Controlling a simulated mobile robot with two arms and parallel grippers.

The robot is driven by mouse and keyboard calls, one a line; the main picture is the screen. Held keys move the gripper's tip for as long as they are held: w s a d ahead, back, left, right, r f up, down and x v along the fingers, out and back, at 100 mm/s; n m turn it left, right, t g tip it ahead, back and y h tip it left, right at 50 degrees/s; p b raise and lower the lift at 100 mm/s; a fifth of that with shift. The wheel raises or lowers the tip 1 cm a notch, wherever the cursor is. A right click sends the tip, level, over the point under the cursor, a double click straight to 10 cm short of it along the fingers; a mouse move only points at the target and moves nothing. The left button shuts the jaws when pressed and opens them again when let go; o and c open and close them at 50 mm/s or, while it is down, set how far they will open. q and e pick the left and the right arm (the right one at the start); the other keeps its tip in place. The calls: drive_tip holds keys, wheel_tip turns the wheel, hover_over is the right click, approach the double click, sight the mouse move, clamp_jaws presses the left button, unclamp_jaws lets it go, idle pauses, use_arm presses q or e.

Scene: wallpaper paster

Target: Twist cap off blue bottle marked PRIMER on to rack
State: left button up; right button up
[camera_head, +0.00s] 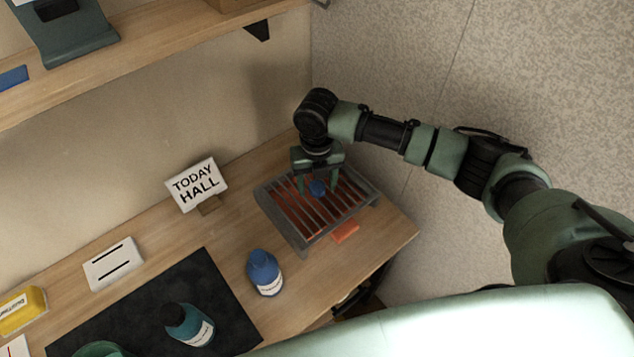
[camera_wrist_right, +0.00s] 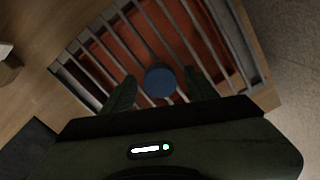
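A small round blue cap (camera_head: 317,188) is at the grey barred rack (camera_head: 296,240), and it also shows in the wrist view (camera_wrist_right: 160,80). My right gripper (camera_head: 318,186) points down over the rack, its fingers apart on either side of the cap. In the wrist view a gap shows between the cap and each finger of this gripper (camera_wrist_right: 160,92), so it is open. The cap appears to rest on the bars. The blue bottle (camera_head: 264,273) stands upright on the table in front of the rack; its label is too small to read. My left gripper is out of view.
A teal bottle (camera_head: 190,325) stands on a black mat (camera_head: 225,290). A "TODAY HALL" sign (camera_head: 197,186), a white slotted block (camera_head: 113,263) and a yellow item (camera_head: 22,311) are along the back. An orange piece (camera_head: 346,232) lies beside the rack. A shelf (camera_head: 180,45) hangs above.

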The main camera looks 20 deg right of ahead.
sight(317, 186)
drive_tip(key=shift+r, duration=0.3)
wheel_tip(317, 186, up, 12)
drive_tip(key=p, duration=1.2)
drive_tip(key=shift+f, duration=0.2)
